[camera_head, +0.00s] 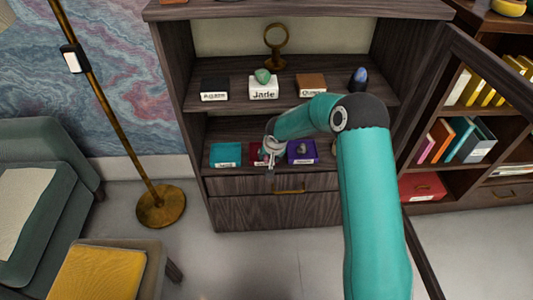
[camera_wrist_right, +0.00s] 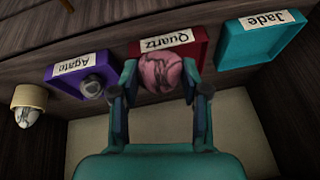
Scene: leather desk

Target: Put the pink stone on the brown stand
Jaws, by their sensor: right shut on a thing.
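In the right wrist view the pink stone (camera_wrist_right: 160,72) sits between the two fingertips of my right gripper (camera_wrist_right: 160,90), which is shut on it. It is at the red tray (camera_wrist_right: 190,50) labelled Quartz; I cannot tell whether it is lifted clear. In the head view my right gripper (camera_head: 270,160) reaches the lower shelf, in front of the red tray (camera_head: 257,158); the pink stone is not clearly seen there. My left gripper is out of view.
A teal tray (camera_head: 225,155) and a purple tray (camera_head: 302,158) holding a grey stone flank the red one. Above are a black stand (camera_head: 214,85), the white stand (camera_head: 264,92) bearing a green stone, and a blue stone (camera_head: 358,77). An open cabinet door (camera_head: 445,95) is at right.

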